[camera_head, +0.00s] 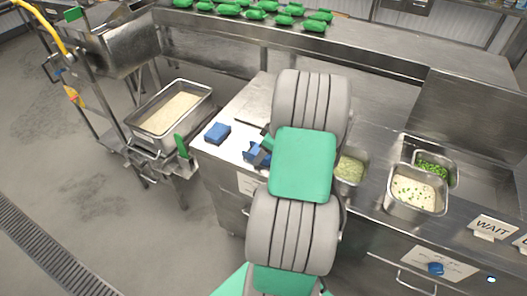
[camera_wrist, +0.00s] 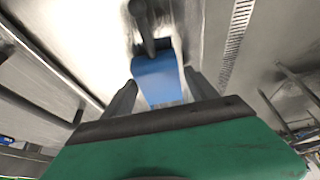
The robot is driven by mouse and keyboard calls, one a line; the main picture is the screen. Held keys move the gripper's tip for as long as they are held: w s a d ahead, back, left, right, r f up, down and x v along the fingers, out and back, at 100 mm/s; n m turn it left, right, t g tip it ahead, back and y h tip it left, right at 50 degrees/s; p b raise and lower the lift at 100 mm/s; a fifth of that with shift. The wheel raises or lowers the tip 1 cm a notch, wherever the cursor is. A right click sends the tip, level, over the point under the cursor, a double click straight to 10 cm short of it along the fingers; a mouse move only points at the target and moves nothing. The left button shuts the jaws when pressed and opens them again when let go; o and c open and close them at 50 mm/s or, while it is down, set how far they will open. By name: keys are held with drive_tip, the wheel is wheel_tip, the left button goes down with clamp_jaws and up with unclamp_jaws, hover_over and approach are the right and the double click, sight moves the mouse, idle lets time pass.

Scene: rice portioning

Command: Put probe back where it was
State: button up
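A blue piece with a dark slot (camera_wrist: 158,80) sits between the fingertips of my gripper (camera_wrist: 160,78) in the wrist view. A dark grey rod (camera_wrist: 146,25) extends from its far end; I take this to be the probe, but its shape is partly hidden. The fingers stand apart on either side of the blue piece, and I cannot tell whether they press on it. In the head view, my gripper (camera_head: 262,156) is at the counter's left part, with the blue piece (camera_head: 253,150) at its fingers, partly covered by my arm. A second blue block (camera_head: 218,133) lies to its left.
A steel pan of pale rice-like food (camera_head: 172,112) stands on a cart at left. Smaller pans hold white food (camera_head: 414,191), green peas (camera_head: 433,171) and a pale green food (camera_head: 350,168). A WAIT sign (camera_head: 493,228) is at right. Green packs (camera_head: 256,14) lie behind.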

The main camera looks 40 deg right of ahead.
drive_tip(key=shift+o, duration=0.3)
drive_tip(key=b+v, duration=0.2)
drive_tip(key=v, duration=1)
drive_tip(key=w+a+r+m, duration=0.1)
drive_tip(key=w+a+r, duration=0.1)
drive_tip(key=a, duration=0.6)
drive_tip(key=w+a+r, duration=0.2)
drive_tip(key=a, duration=0.6)
drive_tip(key=s+a+m, duration=0.1)
drive_tip(key=s+a, duration=0.3)
drive_tip(key=a, duration=0.4)
drive_tip(key=s+a+m+h, duration=0.1)
drive_tip(key=s+a, duration=0.3)
drive_tip(key=a, duration=0.5)
drive_tip(key=shift+a+m+h, duration=0.15)
drive_tip(key=shift+m+h, duration=0.15)
drive_tip(key=shift+m, duration=0.1)
drive_tip(key=shift+c, duration=0.3)
